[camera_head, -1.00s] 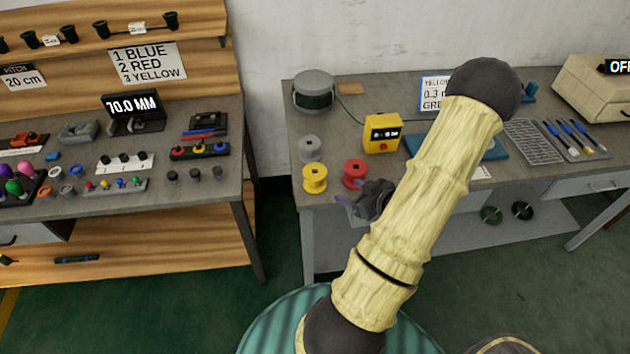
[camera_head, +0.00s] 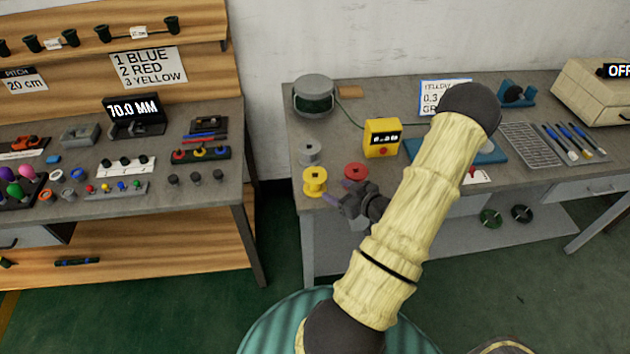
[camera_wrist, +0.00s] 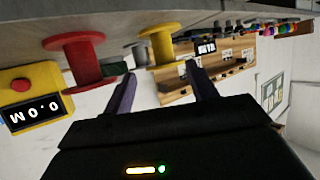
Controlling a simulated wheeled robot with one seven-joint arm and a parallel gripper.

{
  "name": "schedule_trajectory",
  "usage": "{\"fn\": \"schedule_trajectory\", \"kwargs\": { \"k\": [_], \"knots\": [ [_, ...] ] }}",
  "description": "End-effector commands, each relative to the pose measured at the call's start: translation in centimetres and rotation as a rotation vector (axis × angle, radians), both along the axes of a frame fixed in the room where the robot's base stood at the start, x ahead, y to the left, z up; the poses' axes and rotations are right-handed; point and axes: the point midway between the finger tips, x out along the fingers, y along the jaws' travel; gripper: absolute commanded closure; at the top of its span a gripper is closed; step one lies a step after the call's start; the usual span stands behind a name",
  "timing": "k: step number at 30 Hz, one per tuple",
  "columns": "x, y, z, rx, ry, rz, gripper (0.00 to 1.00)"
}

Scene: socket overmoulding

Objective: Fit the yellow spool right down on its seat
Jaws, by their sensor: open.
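The yellow spool (camera_head: 315,182) stands upright near the front left corner of the right-hand bench. My gripper (camera_head: 338,192) is open and empty at the bench's front edge, just right of this spool, with its purple fingers toward it. In the wrist view the yellow spool (camera_wrist: 161,46) shows ahead of the gap between my open fingers (camera_wrist: 161,70), apart from them. I cannot tell which fixture is the spool's seat.
A yellow box with a display (camera_head: 381,138) and a green wire drum (camera_head: 314,96) stand farther back. My arm hides part of the bench.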

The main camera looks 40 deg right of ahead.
Motion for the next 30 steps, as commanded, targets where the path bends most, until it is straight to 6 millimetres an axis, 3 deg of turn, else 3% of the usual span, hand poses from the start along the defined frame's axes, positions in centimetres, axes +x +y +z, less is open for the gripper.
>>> {"fn": "schedule_trajectory", "kwargs": {
  "k": [7,22,30],
  "knots": [
    [3.9,0.2,-1.5,0.001,0.0,0.002,0.42],
    [5.1,0.3,-2.0,0.0,-0.001,0.001,0.42],
    [8.5,0.9,-3.1,0.001,-0.001,0.002,0.42]
  ]
}}
